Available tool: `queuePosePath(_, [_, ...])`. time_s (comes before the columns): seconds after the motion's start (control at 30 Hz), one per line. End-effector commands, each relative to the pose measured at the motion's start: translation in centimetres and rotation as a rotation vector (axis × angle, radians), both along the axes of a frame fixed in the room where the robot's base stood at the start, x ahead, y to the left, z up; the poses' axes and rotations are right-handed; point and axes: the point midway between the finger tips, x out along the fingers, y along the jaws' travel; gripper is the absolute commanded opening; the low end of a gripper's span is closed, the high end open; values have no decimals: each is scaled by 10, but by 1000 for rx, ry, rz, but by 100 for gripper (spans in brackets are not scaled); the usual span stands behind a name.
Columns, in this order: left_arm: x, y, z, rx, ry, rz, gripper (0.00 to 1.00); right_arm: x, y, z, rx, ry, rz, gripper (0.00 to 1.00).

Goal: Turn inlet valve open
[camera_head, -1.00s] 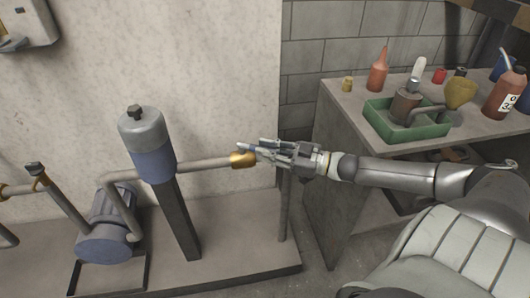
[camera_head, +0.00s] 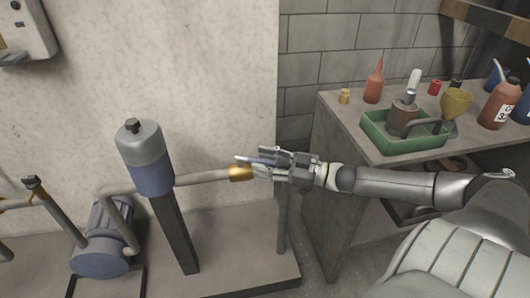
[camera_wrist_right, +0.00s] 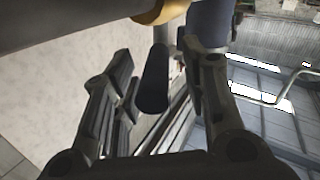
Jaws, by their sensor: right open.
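A brass valve fitting (camera_head: 240,173) sits at the right end of the grey pipe that leaves the blue and grey cylinder. A thin bluish-dark lever (camera_head: 246,160) shows just above it. My right gripper (camera_head: 264,162) is open at the fitting's right side, fingers pointing left. In the right wrist view the dark lever (camera_wrist_right: 153,82) lies between the open fingers (camera_wrist_right: 160,90), with gaps on both sides. The brass fitting (camera_wrist_right: 160,10) is at the top there. In the head view the fingers partly hide the lever. My left gripper is not in view.
The cylinder (camera_head: 150,170) stands on a dark post, with a blue pump (camera_head: 100,255) to its left. At the right, a bench (camera_head: 340,125) holds a green tray (camera_head: 375,138) and bottles. A pale wall (camera_head: 220,60) is behind the pipe.

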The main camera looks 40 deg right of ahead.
Motion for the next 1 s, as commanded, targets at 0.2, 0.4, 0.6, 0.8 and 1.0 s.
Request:
queuePosePath(0.2, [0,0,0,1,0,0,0,-1,0,28,-3,3,2,41])
queuePosePath(0.4, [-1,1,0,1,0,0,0,-1,0,51,-3,6,1,41])
queuePosePath(0.6, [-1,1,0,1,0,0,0,-1,2,69,-2,5,4,41])
queuePosePath(0.8, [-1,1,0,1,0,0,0,-1,1,81,0,5,1,41])
queuePosePath(1.0, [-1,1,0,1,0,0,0,0,1,90,1,4,1,41])
